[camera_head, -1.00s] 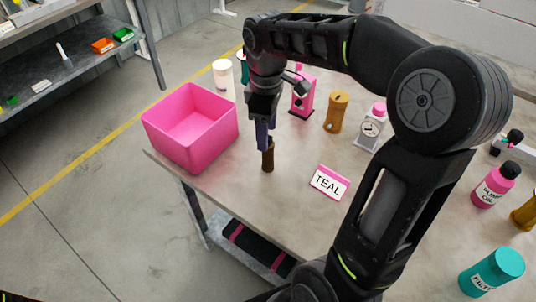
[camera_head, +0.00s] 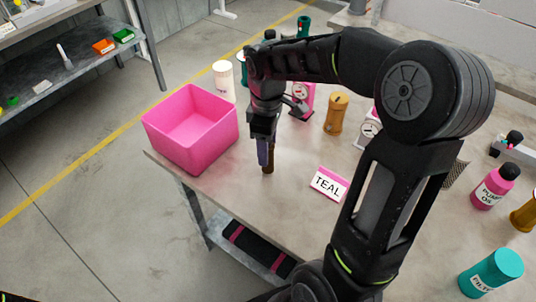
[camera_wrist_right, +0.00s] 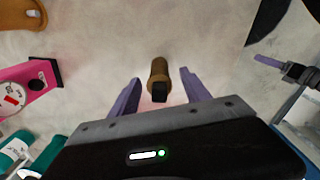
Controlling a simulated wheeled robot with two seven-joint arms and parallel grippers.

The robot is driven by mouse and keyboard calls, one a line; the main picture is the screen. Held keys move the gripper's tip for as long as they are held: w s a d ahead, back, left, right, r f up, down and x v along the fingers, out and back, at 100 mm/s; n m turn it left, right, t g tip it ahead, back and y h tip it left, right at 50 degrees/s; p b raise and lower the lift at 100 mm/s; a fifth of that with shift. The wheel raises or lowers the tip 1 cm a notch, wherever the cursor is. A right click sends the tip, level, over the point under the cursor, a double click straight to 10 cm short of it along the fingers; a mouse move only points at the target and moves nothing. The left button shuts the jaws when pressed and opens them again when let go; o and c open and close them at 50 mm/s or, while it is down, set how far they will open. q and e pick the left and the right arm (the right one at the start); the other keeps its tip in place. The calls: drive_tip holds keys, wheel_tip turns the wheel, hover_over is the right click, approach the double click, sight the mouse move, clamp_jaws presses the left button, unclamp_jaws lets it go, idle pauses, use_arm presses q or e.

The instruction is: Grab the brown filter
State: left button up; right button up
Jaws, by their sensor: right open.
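A small brown cylinder (camera_head: 270,160), which looks like the brown filter, stands on the table near its front left corner. In the right wrist view the brown cylinder (camera_wrist_right: 158,70) has a black end facing the camera. My right gripper (camera_head: 264,158) points down over it, with purple fingers partly hiding it in the head view. In the right wrist view my right gripper (camera_wrist_right: 160,77) is open, one finger on each side of the cylinder with gaps. My left gripper is outside the head view; a purple finger-like part (camera_wrist_right: 269,62) at the right of the wrist view may be it.
A pink bin (camera_head: 190,130) stands left of the cylinder. A TEAL sign (camera_head: 329,184) is to the right. Teal (camera_head: 492,271) and pink (camera_head: 495,186) bottles stand right.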

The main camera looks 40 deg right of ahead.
sight(270, 169)
wheel_tip(270, 169, down, 2)
drive_tip(key=shift+f, duration=0.25)
drive_tip(key=shift+c, duration=0.2)
clamp_jaws()
idle(0.7)
